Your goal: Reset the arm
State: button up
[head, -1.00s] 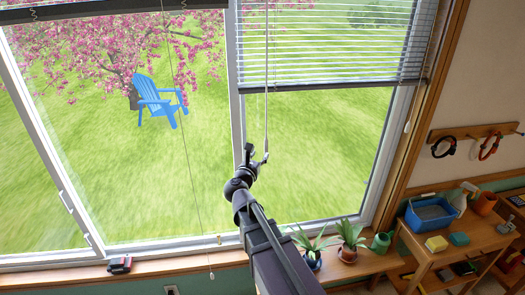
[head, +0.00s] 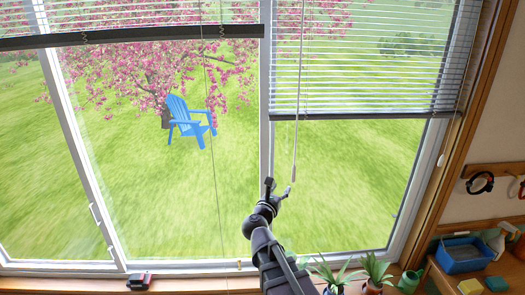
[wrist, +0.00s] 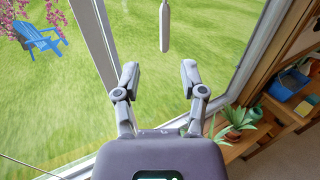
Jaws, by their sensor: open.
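My gripper (head: 278,187) is open in front of the right window pane, with its two fingers spread and pointing up. In the wrist view, the gripper (wrist: 159,72) has nothing between its fingertips. A pale pull cord (head: 295,140) hangs from the right blind (head: 362,70), and its white handle ends just above the right fingertip in the head view. In the wrist view, the handle (wrist: 165,25) hangs beyond the fingertips, apart from them.
A left blind (head: 130,35) is drawn up higher, with a thin cord (head: 214,170) hanging below it. Potted plants (head: 374,272) and a dark red object (head: 139,281) stand on the sill. At right, a blue tub (head: 463,256) sits on a wooden bench. A blue chair (head: 190,120) stands outside.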

jog(key=w+a+f+n+t+y+b, duration=0.1)
jog(key=a+n+y, duration=0.2)
jog(key=n+y, duration=0.45)
jog(key=w+a+f+n+t+y+b, duration=0.1)
jog(key=a+n+y, duration=0.3)
jog(key=n, duration=0.7)
jog(key=s+a+f+n+g+y+b, duration=0.1)
jog(key=s+f+n+g+y+b, duration=0.3)
jog(key=f+n, duration=0.6)
jog(key=s+d+f+n+g+h+b, duration=0.1)
jog(key=s+d+f+n+g+h, duration=0.6)
jog(key=s+d+f+n+g, duration=0.5)
jog(key=s+d+f+g, duration=0.2)
jog(key=s, duration=0.3)
jog(key=shift+n, duration=0.35)
